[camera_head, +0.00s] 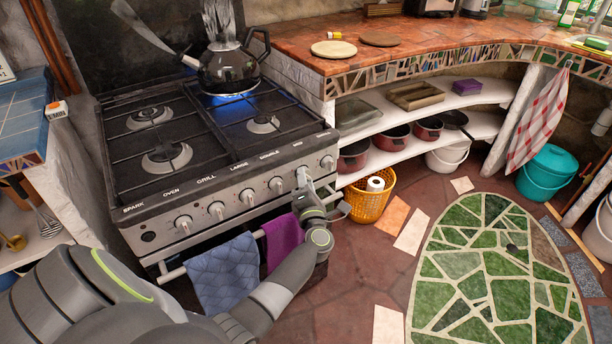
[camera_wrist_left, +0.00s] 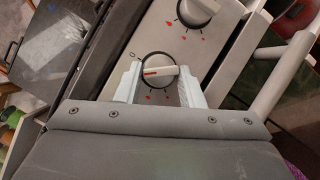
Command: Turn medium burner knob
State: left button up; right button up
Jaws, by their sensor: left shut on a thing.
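The stove front (camera_head: 205,205) carries a row of knobs with labels above them. In the head view my left gripper (camera_head: 304,182) is at the panel below the MED label and largely hides this knob. My right gripper is in neither view.
The neighbouring knob (camera_head: 327,162) is just right of my gripper. A black kettle (camera_head: 228,72) stands over a blue flame (camera_head: 235,97) at the back right burner. A blue towel (camera_head: 225,272) and a purple towel (camera_head: 283,242) hang on the rail below. An orange basket (camera_head: 370,201) stands to the right.

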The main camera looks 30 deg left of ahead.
pick_arm(q)
jog(key=shift+w+r+m+g+h+p, duration=0.15)
jog(key=shift+m+g+h+p, duration=0.25)
jog(key=shift+m+p, duration=1.45)
jog(key=shift+s+r+m+g+h+p, duration=0.15)
jog(key=shift+m+g+h+p, duration=0.25)
jog(key=shift+p, duration=2.8)
jog(key=shift+w+r+m+g+h+p, duration=0.1)
jog(key=shift+r+m+g+h+p, duration=0.25)
jog(key=shift+m+p, duration=1.5)
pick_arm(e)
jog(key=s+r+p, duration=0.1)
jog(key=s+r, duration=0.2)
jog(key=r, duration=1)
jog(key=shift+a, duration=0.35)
pick_arm(q)
jog(key=shift+f+n, duration=0.1)
jog(key=shift+n, duration=0.6)
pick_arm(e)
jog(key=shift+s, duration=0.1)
pick_arm(q)
jog(key=o, duration=0.9)
jog(key=shift+f, duration=0.1)
jog(key=shift+o, duration=0.2)
jog(key=shift+d, duration=0.1)
